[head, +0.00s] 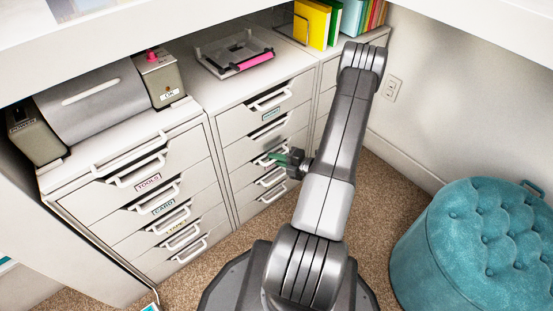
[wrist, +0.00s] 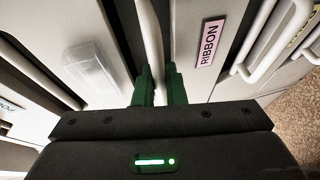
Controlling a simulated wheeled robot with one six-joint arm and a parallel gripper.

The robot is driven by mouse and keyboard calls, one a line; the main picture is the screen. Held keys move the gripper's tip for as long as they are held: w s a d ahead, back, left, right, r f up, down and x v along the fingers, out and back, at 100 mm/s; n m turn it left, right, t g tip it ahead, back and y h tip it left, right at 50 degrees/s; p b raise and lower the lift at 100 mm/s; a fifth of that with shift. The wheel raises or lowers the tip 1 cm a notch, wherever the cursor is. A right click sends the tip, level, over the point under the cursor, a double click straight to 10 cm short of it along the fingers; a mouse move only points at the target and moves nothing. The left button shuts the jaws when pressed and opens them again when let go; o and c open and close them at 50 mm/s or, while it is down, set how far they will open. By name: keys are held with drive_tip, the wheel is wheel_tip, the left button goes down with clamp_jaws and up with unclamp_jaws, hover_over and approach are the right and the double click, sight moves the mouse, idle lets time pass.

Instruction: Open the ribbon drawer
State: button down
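The ribbon drawer (wrist: 199,72) shows in the wrist view with a pink label reading RIBBON (wrist: 210,43). Its pale bar handle (wrist: 151,38) runs down between the two green fingers of my gripper (wrist: 160,88). The fingers are close together, one on each side of the bar, and look shut on it. In the head view my gripper (head: 277,158) is at the middle drawers of the right-hand white cabinet (head: 222,128). My arm and gripper hide part of that drawer front, and its label cannot be read there.
Left of it stands a cabinet with drawers labelled TOOLS (head: 147,184) and CARD (head: 163,205). A grey machine (head: 95,100) and a tray (head: 233,52) sit on top. A teal tufted ottoman (head: 480,240) stands at right. Carpet (head: 385,190) between is clear.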

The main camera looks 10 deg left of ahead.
drive_tip(key=s+d+p, duration=0.1)
drive_tip(key=s+d, duration=0.8)
drive_tip(key=d, duration=0.2)
drive_tip(key=s+d+p, duration=0.1)
drive_tip(key=s+d, duration=0.8)
drive_tip(key=d, duration=0.3)
drive_tip(key=shift+d, duration=0.2)
drive_tip(key=shift+s, duration=0.1)
drive_tip(key=c, duration=1.5)
unclamp_jaws()
drive_tip(key=shift+r, duration=0.1)
